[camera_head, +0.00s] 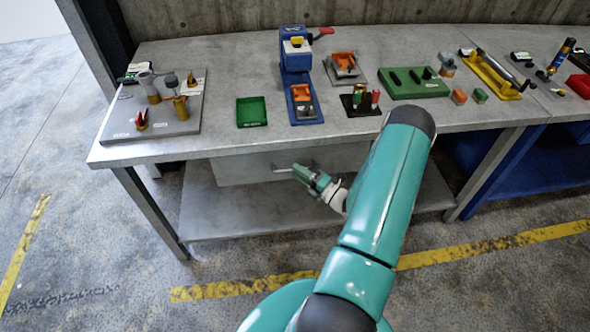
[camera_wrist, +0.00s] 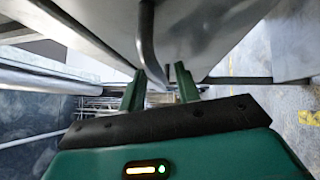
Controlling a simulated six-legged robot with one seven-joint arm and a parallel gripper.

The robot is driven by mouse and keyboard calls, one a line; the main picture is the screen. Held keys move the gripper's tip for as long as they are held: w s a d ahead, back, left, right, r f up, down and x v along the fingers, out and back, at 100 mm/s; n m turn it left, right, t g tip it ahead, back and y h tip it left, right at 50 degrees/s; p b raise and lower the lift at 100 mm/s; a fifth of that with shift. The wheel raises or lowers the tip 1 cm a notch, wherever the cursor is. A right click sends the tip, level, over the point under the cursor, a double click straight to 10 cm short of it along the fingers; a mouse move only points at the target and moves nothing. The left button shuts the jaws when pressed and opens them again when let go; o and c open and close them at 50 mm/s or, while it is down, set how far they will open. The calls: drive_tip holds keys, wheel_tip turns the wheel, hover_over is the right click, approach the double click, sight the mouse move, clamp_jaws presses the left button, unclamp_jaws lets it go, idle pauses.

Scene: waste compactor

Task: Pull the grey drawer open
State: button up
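The grey drawer (camera_head: 235,168) hangs under the worktop of the grey workbench. I cannot see any gap that shows it open. Its bar handle (camera_head: 283,169) sticks out from the front. My gripper (camera_head: 301,172) is at the handle, below the bench edge. In the wrist view the two green fingers of my gripper (camera_wrist: 160,82) are apart. The curved metal handle (camera_wrist: 147,40) comes down to between the fingertips. Space shows beside the bar, and I see no finger closed on it. The drawer front in the wrist view is partly cut off.
The workbench top (camera_head: 220,142) overhangs the drawer. A lower shelf (camera_head: 240,208) lies beneath it, with a bench leg (camera_head: 150,212) at the left. Tools, a green tray (camera_head: 251,112) and a blue press (camera_head: 296,55) stand on top. The floor in front is clear.

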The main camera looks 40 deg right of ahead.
drive_tip(key=shift+x, duration=1.15)
drive_tip(key=shift+c, duration=0.4)
clamp_jaws()
drive_tip(key=shift+s+a, duration=0.1)
